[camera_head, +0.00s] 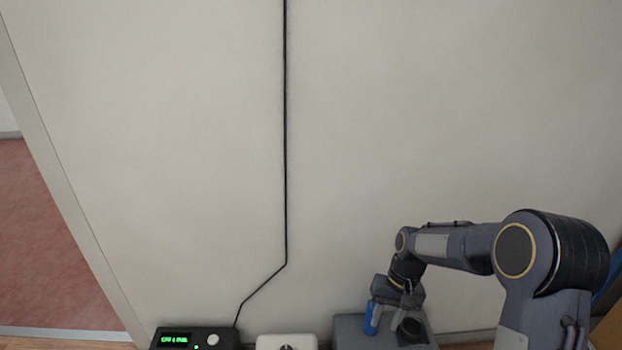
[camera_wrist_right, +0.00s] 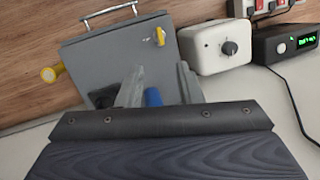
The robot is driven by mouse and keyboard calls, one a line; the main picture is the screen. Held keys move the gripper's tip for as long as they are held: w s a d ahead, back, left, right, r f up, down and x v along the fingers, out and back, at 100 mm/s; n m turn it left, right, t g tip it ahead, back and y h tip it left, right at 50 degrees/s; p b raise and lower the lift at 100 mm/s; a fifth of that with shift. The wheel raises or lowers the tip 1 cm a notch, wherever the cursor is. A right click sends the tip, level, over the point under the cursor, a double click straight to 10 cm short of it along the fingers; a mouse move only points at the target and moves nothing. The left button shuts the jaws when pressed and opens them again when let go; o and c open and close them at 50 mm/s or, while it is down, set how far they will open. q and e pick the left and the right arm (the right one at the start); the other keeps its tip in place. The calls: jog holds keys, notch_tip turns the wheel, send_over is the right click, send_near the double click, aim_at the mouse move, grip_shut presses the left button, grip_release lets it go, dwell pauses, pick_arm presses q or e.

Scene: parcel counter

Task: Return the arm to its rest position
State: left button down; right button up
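My right arm comes in from the right in the head view, and its right gripper (camera_head: 388,318) points down over a grey box (camera_head: 349,328) at the bottom. In the right wrist view the two fingers of the right gripper (camera_wrist_right: 160,85) stand apart. A small blue piece (camera_wrist_right: 152,97) shows between them, and I cannot tell whether it touches a finger. The blue piece also shows in the head view (camera_head: 371,318). The grey box (camera_wrist_right: 95,62) lies beyond the fingers, with a handle, yellow parts and a dark round part. My left gripper is not in view.
A white box with a dark knob (camera_wrist_right: 212,48) and a black device with a green display (camera_wrist_right: 290,42) stand beside the grey box. A black cable (camera_head: 286,150) runs down the wall. A power strip (camera_wrist_right: 262,8) is behind. The space before the wall above is clear.

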jog(key=s+d+r+t+y, duration=0.2)
jog(key=s+d+r+t, duration=0.2)
jog(key=s+r, duration=0.8)
jog(key=s+a+r+t, duration=0.1)
jog(key=s+r+t, duration=0.3)
jog(key=s, duration=0.9)
notch_tip(320, 180, up, 32)
jog(key=p, duration=3.1)
jog(key=shift+w+f+h+p, duration=0.15)
jog(key=shift+w+h+p, duration=0.15)
jog(key=shift+w+p, duration=0.1)
jog(key=shift+a, duration=0.1)
